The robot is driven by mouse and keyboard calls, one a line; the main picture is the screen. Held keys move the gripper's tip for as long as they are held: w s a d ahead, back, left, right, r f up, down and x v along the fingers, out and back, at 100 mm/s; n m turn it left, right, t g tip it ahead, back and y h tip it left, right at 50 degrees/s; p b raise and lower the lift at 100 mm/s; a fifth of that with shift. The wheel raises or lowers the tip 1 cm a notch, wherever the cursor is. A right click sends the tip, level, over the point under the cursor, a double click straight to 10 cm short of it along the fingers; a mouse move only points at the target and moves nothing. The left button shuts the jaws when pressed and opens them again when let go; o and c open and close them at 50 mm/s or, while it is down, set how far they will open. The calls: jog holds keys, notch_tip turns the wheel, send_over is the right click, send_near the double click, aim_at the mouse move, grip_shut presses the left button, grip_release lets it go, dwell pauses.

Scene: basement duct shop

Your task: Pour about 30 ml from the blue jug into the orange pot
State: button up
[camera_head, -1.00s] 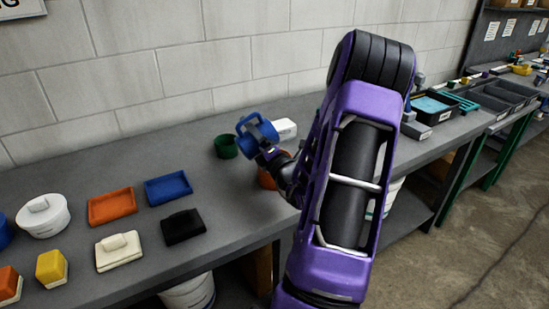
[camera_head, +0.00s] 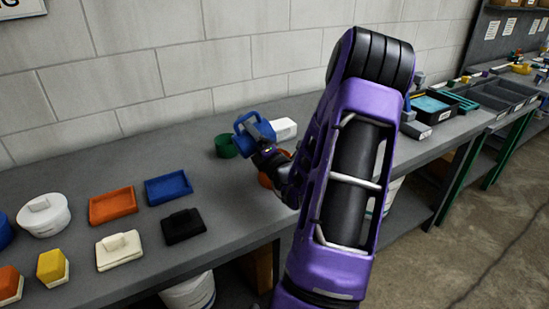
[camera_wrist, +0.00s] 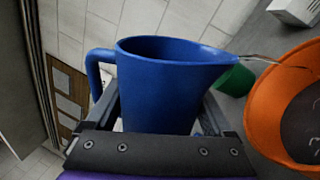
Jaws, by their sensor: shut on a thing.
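The blue jug (camera_wrist: 165,85) is held by my gripper (camera_wrist: 165,115), whose fingers are shut on its two sides. In the wrist view a thin stream runs from the jug's spout to the orange pot (camera_wrist: 262,110). The pot stands to the right of the jug, and dark contents show inside it. In the head view the jug (camera_head: 254,135) is tilted above the bench at the end of my arm. The orange pot (camera_head: 266,181) is mostly hidden there behind my gripper and wrist. The liquid inside the jug is not visible.
A green pot (camera_head: 225,146) stands just left of the jug, and a white block (camera_head: 284,129) is behind it. An orange tray (camera_head: 113,206), a blue tray (camera_head: 168,188), and black and white lidded items lie left on the grey bench (camera_head: 215,200).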

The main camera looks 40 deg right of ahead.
jog(key=shift+w+a+m+p, duration=0.3)
jog(key=shift+a+m+p, duration=0.2)
jog(key=shift+a, duration=0.25)
dwell(0.6)
jog(key=shift+a+f+m, duration=0.15)
jog(key=shift+m, duration=0.25)
dwell(0.4)
